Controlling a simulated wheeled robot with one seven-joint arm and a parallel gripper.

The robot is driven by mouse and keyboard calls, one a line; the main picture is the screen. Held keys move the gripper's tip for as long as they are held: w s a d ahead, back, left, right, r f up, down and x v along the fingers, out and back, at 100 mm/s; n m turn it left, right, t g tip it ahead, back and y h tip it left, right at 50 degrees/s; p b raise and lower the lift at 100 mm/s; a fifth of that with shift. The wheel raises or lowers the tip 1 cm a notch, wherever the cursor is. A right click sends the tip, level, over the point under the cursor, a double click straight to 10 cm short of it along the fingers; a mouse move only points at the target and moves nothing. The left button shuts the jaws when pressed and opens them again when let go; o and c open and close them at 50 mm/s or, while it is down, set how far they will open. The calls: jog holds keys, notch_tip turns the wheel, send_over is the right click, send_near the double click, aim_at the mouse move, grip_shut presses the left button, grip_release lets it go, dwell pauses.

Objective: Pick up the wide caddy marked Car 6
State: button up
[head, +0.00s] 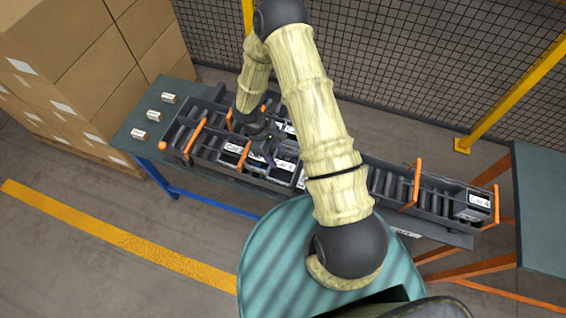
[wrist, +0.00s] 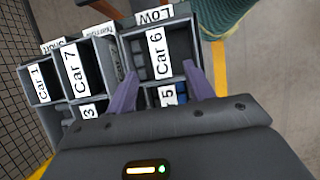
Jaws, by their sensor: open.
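The caddy marked Car 6 (wrist: 180,46) is a dark grey open box with a white label, in the upper middle of the wrist view. My gripper (wrist: 161,69) is open, with its two purple fingers apart. In that view the fingertips lie to either side of the lower part of the Car 6 caddy. I cannot tell whether they touch it or how high they are above it. In the head view my gripper (head: 270,143) is over the left half of the conveyor line, and I cannot pick out the Car 6 label there.
In the wrist view, caddies marked Car 7 (wrist: 90,70) and Car 1 (wrist: 39,83) stand left of Car 6. A caddy labelled 5 (wrist: 168,96) lies just below it. The roller conveyor (head: 385,184) has orange guard hoops. Stacked cartons (head: 85,70) stand at the left, mesh fence (head: 400,60) behind.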

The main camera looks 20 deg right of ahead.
aim_at(283, 165)
jog(key=p+x, duration=0.2)
jog(key=x, duration=0.5)
jog(key=shift+f, duration=0.4)
jog(key=shift+c, duration=0.2)
